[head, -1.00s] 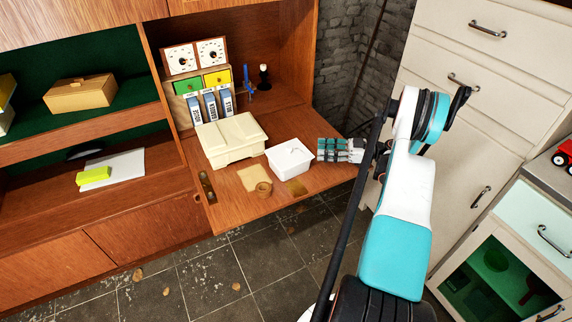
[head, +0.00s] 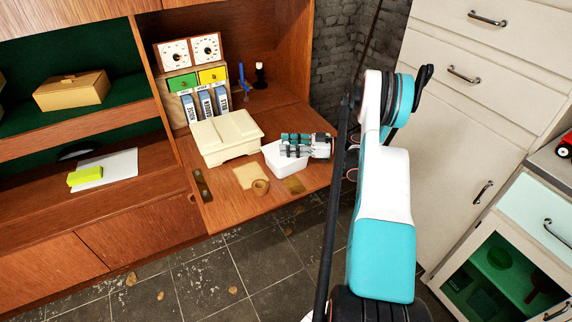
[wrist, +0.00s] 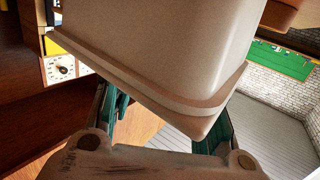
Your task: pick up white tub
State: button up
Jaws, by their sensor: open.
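The white tub (head: 288,166) stands on the fold-down wooden desk, at the right of the cream lidded box. My gripper (head: 288,145) is at the tub's right and upper side in the head view, with its fingers pointing left across the tub's top and hiding part of it. In the wrist view the tub (wrist: 185,50) fills the top middle, its rim slanting down to the right. The teal fingers are spread apart, one at each side of the tub's lower corner. My gripper is open; I cannot tell whether a finger touches the tub.
The cream box (head: 225,138) is close on the tub's left.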

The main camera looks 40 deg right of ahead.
jog(key=shift+w+a, duration=0.3)
jog(key=shift+w, duration=0.05)
grip_shut()
jog(key=shift+r, duration=0.15)
